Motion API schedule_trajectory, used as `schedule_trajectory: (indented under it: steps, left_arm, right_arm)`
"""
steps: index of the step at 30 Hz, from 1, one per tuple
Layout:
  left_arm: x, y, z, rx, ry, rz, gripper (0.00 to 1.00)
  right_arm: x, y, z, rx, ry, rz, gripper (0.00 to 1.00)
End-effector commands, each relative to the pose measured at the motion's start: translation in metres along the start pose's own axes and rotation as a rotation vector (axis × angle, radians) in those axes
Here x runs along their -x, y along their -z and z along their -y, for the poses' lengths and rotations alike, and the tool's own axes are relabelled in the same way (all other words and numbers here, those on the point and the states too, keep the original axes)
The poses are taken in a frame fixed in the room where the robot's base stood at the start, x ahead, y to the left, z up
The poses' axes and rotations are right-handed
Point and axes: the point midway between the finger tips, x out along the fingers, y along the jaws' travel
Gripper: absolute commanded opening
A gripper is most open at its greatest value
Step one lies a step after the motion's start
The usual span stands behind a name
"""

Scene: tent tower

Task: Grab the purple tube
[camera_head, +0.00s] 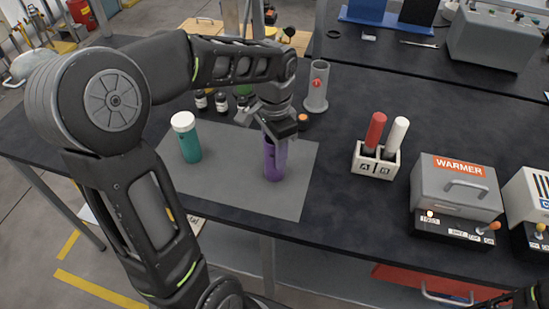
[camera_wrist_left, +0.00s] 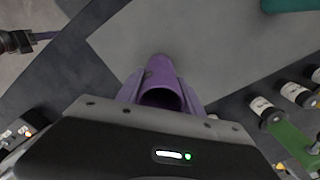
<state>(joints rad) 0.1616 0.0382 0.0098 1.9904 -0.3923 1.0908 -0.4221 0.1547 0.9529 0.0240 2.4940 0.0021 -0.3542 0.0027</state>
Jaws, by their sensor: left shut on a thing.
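The purple tube (camera_head: 274,161) stands upright on the grey mat (camera_head: 235,195) in the head view. My left gripper (camera_head: 275,135) comes down over it from above and is shut on its upper part. In the left wrist view the purple tube (camera_wrist_left: 160,85) sits between the two fingers of my left gripper (camera_wrist_left: 160,98), with its open rim facing the camera. Whether its base touches the mat is hard to tell. My right gripper is not in view; only a dark piece of my own arm shows at the bottom right corner.
A teal tube with white cap (camera_head: 187,138) stands on the mat to the left. Small dark bottles (camera_head: 221,101) stand behind. A grey cylinder (camera_head: 317,86), a rack (camera_head: 376,160) with red and white tubes, and a warmer (camera_head: 455,188) stand to the right.

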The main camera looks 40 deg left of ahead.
Motion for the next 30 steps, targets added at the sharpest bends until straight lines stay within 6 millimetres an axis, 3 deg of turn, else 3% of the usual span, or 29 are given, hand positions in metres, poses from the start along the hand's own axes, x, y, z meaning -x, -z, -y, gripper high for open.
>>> schedule_trajectory:
  steps: [11,24,30]
  left_arm:
    - [0.01,0.001,0.0,0.0,0.002,-0.002,0.0]
    - [0.087,0.001,0.0,-0.001,0.002,-0.003,0.0]
    - [0.101,0.0,0.0,0.0,0.0,-0.001,0.0]
  right_arm:
    - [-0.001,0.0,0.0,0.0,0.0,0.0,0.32]
    - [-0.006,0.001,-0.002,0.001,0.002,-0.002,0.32]
    - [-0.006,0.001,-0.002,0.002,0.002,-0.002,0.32]
